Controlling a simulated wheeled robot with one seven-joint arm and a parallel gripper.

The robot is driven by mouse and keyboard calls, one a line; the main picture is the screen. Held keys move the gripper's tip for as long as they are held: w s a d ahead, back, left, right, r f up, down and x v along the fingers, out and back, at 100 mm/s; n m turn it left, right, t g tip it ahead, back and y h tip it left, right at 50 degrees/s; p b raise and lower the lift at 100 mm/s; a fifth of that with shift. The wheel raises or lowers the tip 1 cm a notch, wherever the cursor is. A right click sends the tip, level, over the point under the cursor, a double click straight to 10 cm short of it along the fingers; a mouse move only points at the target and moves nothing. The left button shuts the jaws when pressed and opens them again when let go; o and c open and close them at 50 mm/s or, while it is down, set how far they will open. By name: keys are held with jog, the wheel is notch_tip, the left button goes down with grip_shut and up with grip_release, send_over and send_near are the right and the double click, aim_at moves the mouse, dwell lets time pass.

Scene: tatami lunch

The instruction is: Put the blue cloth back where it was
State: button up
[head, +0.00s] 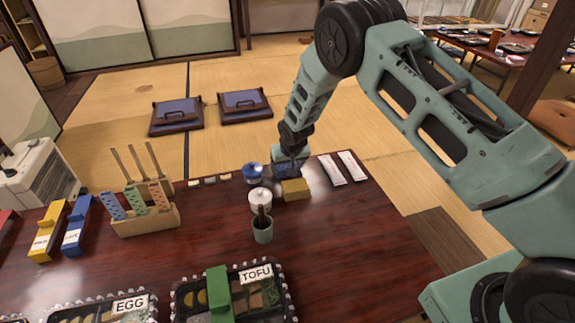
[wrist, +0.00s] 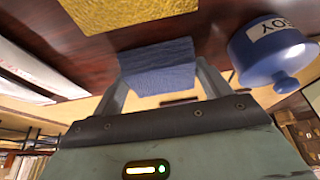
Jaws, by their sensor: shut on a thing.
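The blue cloth (wrist: 158,66) is a folded, textured block between the two fingers of my gripper (wrist: 160,84) in the wrist view. My gripper is shut on it. In the head view my gripper (head: 291,156) is at the far edge of the dark red table, with the blue cloth (head: 283,167) under it, partly hidden by the fingers. I cannot tell whether the cloth touches the table. A yellow cloth or sponge (head: 296,189) lies just in front of it; it also shows in the wrist view (wrist: 125,10).
A blue lidded pot (head: 253,173), marked SOY in the wrist view (wrist: 272,52), stands close to the left of the cloth. A white pot (head: 260,199) and grey-green cup (head: 263,231) stand nearer. White packets (head: 332,170) lie to the right. The table's right side is clear.

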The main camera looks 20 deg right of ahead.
jog(key=o, duration=1)
jog(key=shift+f, duration=0.1)
jog(key=shift+c, duration=0.2)
